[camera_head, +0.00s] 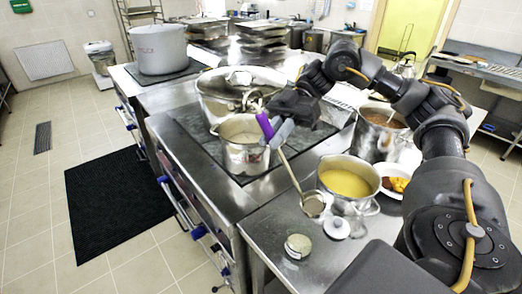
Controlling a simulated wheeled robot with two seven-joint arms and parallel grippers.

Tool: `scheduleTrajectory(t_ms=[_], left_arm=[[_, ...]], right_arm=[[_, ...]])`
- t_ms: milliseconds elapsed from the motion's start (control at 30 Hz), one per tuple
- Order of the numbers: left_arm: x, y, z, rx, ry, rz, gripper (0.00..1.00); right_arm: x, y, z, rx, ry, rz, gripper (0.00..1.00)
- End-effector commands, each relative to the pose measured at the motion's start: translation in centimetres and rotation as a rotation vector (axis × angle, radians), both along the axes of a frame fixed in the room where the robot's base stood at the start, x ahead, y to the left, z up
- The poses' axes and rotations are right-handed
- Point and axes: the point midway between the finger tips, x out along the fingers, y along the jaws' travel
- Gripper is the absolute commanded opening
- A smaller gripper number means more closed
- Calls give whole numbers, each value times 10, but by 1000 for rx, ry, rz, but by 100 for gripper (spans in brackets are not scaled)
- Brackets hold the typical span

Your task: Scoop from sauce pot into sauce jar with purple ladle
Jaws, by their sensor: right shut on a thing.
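My right gripper (278,128) is shut on the purple handle of the ladle (265,124). The ladle slants down to the right, and its metal bowl (313,204) hangs just left of a steel pot of yellow liquid (347,181). What is in the bowl is too small to tell. A small round jar (298,246) is on the steel counter, below the ladle bowl in the picture. A small pale knobbed lid (337,228) lies to its right. Which pot is the sauce pot is not clear from labels. My left gripper is out of view.
A pot with pale contents (243,143) and a large lidded pot (238,88) stand on the stove. A pot of brown contents (380,132) and a plate of food (397,183) are at the right. A tall stockpot (158,48) stands farther back.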

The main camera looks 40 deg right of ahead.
Motion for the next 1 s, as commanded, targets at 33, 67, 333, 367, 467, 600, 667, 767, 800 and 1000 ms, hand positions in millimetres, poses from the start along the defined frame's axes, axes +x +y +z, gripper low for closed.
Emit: scheduleTrajectory(t_ms=[33, 67, 333, 367, 467, 600, 667, 767, 800, 1000], left_arm=[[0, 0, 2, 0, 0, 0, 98], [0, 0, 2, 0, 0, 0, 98], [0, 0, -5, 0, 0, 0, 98], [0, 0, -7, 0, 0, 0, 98], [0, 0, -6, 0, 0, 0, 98], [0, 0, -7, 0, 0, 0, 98], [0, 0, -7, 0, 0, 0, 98], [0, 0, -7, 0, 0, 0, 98], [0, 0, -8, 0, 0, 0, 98], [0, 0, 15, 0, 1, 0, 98]], right_arm=[[3, -8, 2, 32, 10, -4, 0], [3, -12, 3, 51, 14, -5, 0], [13, -50, 7, 217, 50, -3, 0], [14, -54, 8, 236, 54, -4, 0], [15, -61, 13, 274, 59, 0, 0], [17, -68, 15, 308, 67, 3, 0], [17, -72, 16, 323, 68, 4, 0], [18, -78, 16, 345, 73, 0, 0], [19, -81, 17, 354, 73, -1, 0], [18, -80, 41, 354, 76, 1, 0]])
